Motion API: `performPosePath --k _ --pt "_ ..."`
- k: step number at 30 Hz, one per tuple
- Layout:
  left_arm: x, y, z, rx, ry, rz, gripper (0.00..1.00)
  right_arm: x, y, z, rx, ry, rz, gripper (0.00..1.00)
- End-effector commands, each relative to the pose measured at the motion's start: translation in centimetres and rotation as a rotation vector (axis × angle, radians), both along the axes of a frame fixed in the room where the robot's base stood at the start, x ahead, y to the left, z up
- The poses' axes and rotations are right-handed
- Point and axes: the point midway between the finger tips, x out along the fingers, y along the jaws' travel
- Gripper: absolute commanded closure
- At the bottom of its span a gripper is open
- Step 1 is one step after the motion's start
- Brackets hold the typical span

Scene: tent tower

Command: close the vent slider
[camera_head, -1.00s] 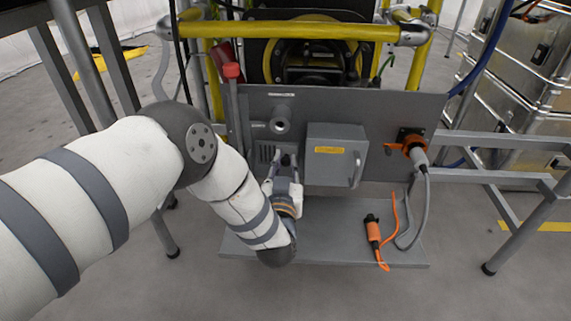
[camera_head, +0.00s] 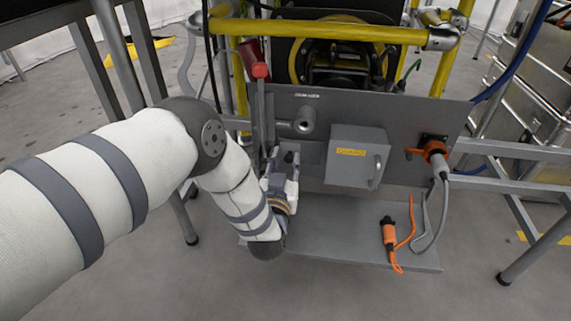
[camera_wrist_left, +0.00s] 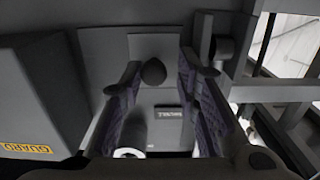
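The vent slider's dark round knob (camera_wrist_left: 153,72) shows in the left wrist view, in front of a light grey plate (camera_wrist_left: 155,47). My left gripper (camera_wrist_left: 160,68) is open, with one finger on each side of the knob; I cannot tell whether either touches it. In the head view my left gripper (camera_head: 282,163) is at the grey panel (camera_head: 400,112), left of the guard box and below a round fitting. It hides much of the vent there, so the slider's position is unclear. My right gripper is not in view.
The grey guard box (camera_head: 355,158) with a handle stands close right of the gripper. An orange plug (camera_head: 436,150) with a cable is farther right. An orange tool (camera_head: 390,232) lies on the lower shelf (camera_head: 335,235). A red-topped lever (camera_head: 260,72) rises above the gripper.

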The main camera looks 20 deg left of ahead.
Motion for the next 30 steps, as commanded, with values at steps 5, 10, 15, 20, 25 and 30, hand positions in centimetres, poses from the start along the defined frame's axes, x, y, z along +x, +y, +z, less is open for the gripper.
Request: performPosePath --k 5,10,15,20,25,30 --pt "-3.3 -1.0 -0.1 0.0 0.006 -0.001 0.73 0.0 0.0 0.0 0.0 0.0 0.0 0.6" --pt "-7.8 -2.3 -0.1 0.0 0.006 -0.001 0.73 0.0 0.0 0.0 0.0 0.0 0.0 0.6" --pt "-10.7 -3.1 -0.1 -0.001 0.003 -0.001 0.73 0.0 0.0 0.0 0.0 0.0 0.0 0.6" --pt "-11.5 -3.3 0.0 0.0 0.0 0.001 0.73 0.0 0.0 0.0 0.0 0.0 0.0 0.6" --pt "-11.5 -3.3 0.0 0.0 0.0 0.001 0.73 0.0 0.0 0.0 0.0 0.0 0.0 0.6" --pt "-11.4 -3.3 0.0 0.0 0.0 0.001 0.73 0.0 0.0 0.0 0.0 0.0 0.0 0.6"
